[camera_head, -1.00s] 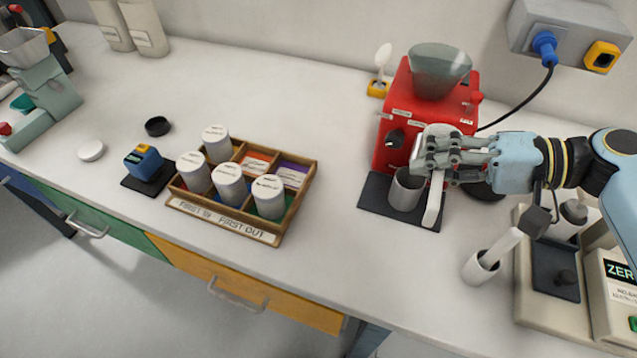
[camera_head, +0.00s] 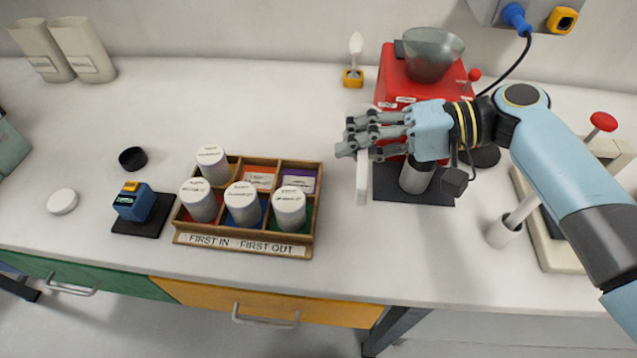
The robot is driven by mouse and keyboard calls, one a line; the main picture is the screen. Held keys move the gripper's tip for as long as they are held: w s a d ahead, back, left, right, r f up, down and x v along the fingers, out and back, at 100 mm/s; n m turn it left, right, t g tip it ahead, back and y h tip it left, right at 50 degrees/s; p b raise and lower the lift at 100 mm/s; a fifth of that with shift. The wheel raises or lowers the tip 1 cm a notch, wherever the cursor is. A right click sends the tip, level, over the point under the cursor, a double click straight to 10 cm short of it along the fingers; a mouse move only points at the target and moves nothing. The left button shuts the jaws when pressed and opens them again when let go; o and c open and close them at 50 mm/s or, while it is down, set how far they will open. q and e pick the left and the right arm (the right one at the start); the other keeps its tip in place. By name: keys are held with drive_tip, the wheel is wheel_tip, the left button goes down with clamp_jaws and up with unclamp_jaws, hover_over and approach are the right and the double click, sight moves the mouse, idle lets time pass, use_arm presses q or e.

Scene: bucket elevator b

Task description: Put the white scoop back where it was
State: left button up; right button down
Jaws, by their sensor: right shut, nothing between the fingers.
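A white spoon-shaped scoop (camera_head: 356,45) stands upright in a small yellow holder (camera_head: 353,78) at the back, left of the red machine (camera_head: 396,82). My right gripper (camera_head: 352,145) is shut in front of the red machine's left side, well nearer than the yellow holder and apart from it. A long white strip (camera_head: 362,182) hangs upright just below its fingers. The fingers hide its upper part, and I cannot tell what it is or whether it touches them. My left gripper is not in view.
A grey metal cup (camera_head: 415,178) stands on a dark mat (camera_head: 436,193) before the machine. A wooden rack (camera_head: 317,205) with several jars stands left of centre.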

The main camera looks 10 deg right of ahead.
drive_tip(key=f+b, duration=1)
drive_tip(key=f, duration=0.1)
drive_tip(key=f+b, duration=0.6)
drive_tip(key=shift+a, duration=0.35)
drive_tip(key=shift+f+b, duration=0.5)
drive_tip(key=shift+f, duration=0.05)
drive_tip(key=c, duration=1.4)
unclamp_jaws()
drive_tip(key=shift+o, duration=0.2)
drive_tip(key=shift+d, duration=0.1)
drive_tip(key=v, duration=0.6)
drive_tip(key=shift+d+r, duration=0.15)
drive_tip(key=shift+d, duration=0.2)
drive_tip(key=shift+d+r, duration=0.15)
drive_tip(key=shift+r, duration=0.1)
